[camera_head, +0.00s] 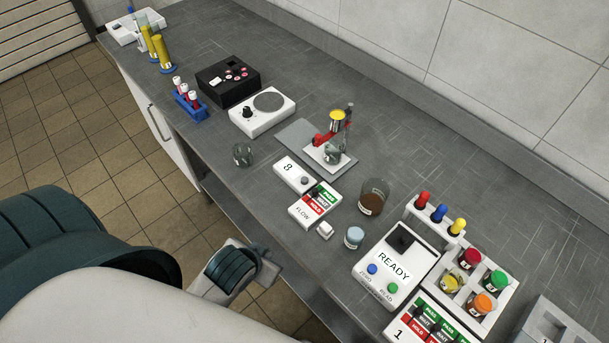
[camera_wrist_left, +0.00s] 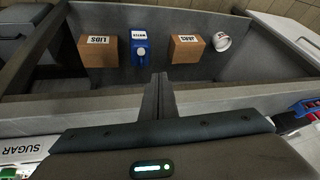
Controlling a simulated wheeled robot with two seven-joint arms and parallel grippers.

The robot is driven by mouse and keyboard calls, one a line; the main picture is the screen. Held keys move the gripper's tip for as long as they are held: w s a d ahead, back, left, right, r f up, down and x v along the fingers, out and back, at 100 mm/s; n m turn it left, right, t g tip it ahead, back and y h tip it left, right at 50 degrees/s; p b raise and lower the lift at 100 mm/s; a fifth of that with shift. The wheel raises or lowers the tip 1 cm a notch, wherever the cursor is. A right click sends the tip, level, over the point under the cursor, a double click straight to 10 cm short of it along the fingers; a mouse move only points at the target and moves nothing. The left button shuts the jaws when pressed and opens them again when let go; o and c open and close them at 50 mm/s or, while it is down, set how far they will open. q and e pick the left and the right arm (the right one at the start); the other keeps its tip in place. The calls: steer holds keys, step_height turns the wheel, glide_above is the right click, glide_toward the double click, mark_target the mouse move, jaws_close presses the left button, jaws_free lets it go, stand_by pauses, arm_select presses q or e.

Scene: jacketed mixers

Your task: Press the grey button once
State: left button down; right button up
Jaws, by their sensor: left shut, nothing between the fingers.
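The grey button (camera_head: 305,181) is a small round knob on a white box (camera_head: 289,170) that shows an "8". The box lies on the dark grey counter, near its front edge. My left gripper (camera_head: 274,261) is in front of the counter's edge, nearer to me than the box and apart from the button. Its fingers are shut with nothing between them, as the left wrist view (camera_wrist_left: 158,95) also shows. The button is not visible in the left wrist view. My right gripper is not in view.
A FLOW block (camera_head: 306,213) with red and green labels adjoins the box, with a small white block (camera_head: 325,230) nearby. The wrist view shows LIDS (camera_wrist_left: 97,52) and JARS (camera_wrist_left: 187,49) boxes.

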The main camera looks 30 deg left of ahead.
arm_select(q)
steer(key=w+a+r+n+t+y, duration=0.1)
steer(key=w+a+r+t, duration=0.3)
steer(key=w+r, duration=0.55)
steer(key=w+a+r+t+y, duration=0.2)
steer(key=w+r+t, duration=0.5)
steer(key=r, duration=0.6)
steer(key=w+d+r+m+t+h, duration=0.2)
steer(key=w+d+r+m+h, duration=0.1)
steer(key=d+r+m+h, duration=1.15)
step_height(320, 180, down, 9)
steer(key=m+g+h, duration=0.3)
steer(key=m+g, duration=0.2)
steer(key=g, duration=0.3)
steer(key=w+a+f+n+g+y, duration=0.2)
steer(key=a+f+g+y, duration=0.1)
steer(key=a+f+y, duration=0.4)
steer(key=a+f, duration=0.3)
steer(key=shift+a+g, duration=0.2)
steer(key=shift+g, duration=0.2)
